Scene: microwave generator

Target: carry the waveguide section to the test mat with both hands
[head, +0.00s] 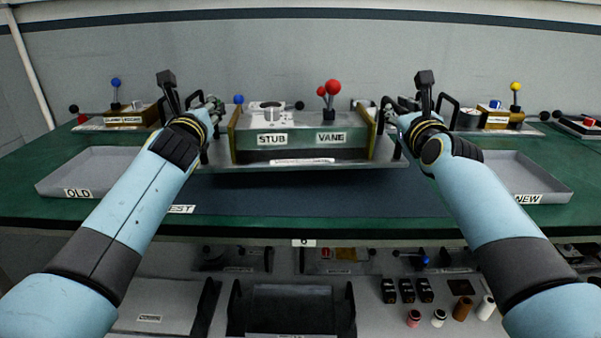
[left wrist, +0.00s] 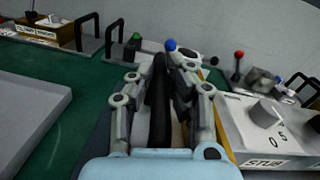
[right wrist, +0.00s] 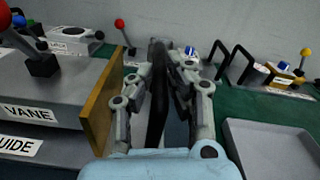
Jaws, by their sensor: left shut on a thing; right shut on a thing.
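A grey tray labelled OLD (head: 95,165) lies left, and one labelled NEW (head: 525,172) lies right. Several smaller units with coloured knobs stand along the back of the green bench (head: 22,190). A shelf below holds parts and spools. The mat's front is clear.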

